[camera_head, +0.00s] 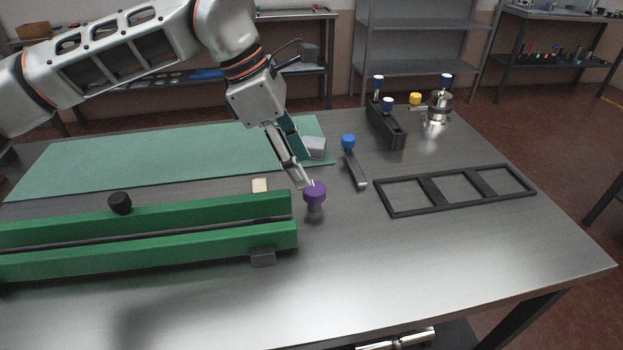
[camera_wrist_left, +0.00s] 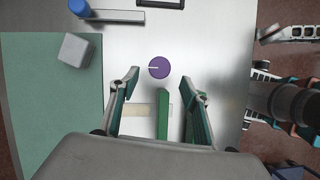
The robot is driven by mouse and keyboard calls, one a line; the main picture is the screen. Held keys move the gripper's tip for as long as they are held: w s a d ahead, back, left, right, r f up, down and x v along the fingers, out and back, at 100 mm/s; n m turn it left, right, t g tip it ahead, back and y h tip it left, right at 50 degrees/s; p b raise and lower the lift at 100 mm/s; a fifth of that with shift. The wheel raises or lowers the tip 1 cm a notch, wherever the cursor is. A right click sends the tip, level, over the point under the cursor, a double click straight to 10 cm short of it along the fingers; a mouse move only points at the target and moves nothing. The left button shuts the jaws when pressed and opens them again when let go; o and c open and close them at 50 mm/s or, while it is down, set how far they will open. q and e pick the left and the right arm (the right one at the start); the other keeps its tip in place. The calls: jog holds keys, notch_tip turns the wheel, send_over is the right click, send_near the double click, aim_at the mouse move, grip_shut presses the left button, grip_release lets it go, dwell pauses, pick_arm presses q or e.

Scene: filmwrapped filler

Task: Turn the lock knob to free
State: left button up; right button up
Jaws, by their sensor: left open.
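The purple lock knob (camera_head: 315,193) stands on a short grey stem on the steel table, just past the right end of the green two-bar fixture (camera_head: 150,240). In the left wrist view the knob's round top (camera_wrist_left: 159,70) carries a white line pointing left. My left gripper (camera_head: 306,183) reaches down to the knob from behind and above. In the left wrist view the fingers of this gripper (camera_wrist_left: 161,80) are spread, with the knob a little beyond the gap between the tips. Contact with the knob cannot be told. At the wrist view's right edge, parts of my other arm show; its jaw state is unclear.
A teal mat (camera_head: 150,155) covers the back left, with a grey block (camera_head: 315,147) on it. A cream block (camera_head: 260,186) sits behind the fixture. A blue-knobbed lever (camera_head: 348,142) and a black frame (camera_head: 455,190) lie to the right. The front right tabletop is clear.

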aim_at(314, 188)
pick_arm(q)
jog(key=x, duration=0.5)
jog(key=shift+f+b, duration=0.25)
jog(key=shift+b, duration=0.05)
jog(key=shift+d+f, duration=0.15)
jog(key=shift+f, duration=0.05)
pick_arm(e)
jog(key=shift+w+a+r, duration=0.15)
jog(key=shift+w+r, duration=0.3)
jog(key=shift+w, duration=0.25)
pick_arm(q)
jog(key=c, duration=1.1)
pick_arm(e)
jog(key=shift+f, duration=0.15)
